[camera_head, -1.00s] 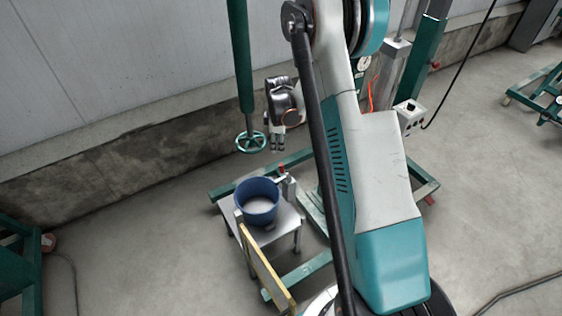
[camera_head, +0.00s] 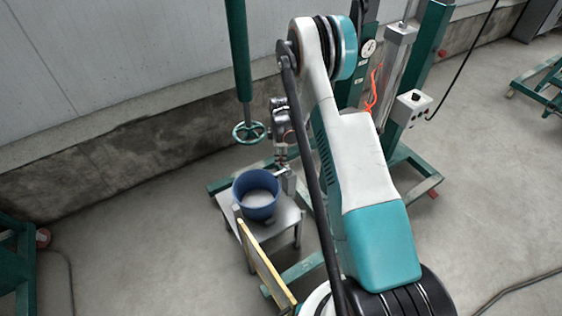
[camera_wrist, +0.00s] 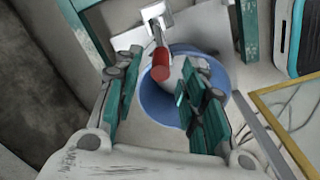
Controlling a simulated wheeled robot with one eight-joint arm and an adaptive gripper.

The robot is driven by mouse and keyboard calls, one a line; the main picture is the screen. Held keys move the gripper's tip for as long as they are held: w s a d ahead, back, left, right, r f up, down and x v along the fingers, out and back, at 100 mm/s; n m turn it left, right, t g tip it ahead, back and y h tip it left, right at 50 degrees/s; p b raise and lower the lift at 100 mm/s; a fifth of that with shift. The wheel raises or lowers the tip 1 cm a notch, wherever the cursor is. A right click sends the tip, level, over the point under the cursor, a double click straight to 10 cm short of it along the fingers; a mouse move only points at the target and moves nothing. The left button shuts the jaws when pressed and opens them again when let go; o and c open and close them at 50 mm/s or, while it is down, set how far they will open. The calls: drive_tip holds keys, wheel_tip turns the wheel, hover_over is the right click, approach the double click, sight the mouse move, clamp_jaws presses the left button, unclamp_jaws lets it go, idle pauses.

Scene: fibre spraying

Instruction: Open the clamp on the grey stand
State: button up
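The grey stand (camera_head: 285,222) is a small grey table, and a blue bucket (camera_head: 256,196) stands on it. The clamp (camera_head: 289,182) is at the stand's back right, beside the bucket. In the wrist view the clamp's square mount (camera_wrist: 157,13) is at the top, and its lever ends in a red handle (camera_wrist: 161,66). My gripper (camera_head: 281,161) points down just above the clamp. In the wrist view its teal-padded fingers are spread to either side of the red handle, with gaps visible. Whether the fingertips are level with the handle is unclear.
A yellow-edged panel (camera_head: 262,262) stands at the stand's front. A green frame and column (camera_head: 425,60) are to the right. Open floor (camera_head: 130,230) lies at left.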

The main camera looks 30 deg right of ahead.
drive_tip(key=shift+f+b, duration=0.4)
drive_tip(key=shift+f, duration=1.05)
clamp_jaws()
drive_tip(key=shift+w+d+r+y, duration=0.1)
drive_tip(key=shift+d+r+y, duration=0.1)
drive_tip(key=shift+d+y, duration=1.1)
drive_tip(key=shift+d+r+y, duration=0.1)
drive_tip(key=shift+d+y, duration=0.55)
drive_tip(key=shift+y, duration=0.35)
unclamp_jaws()
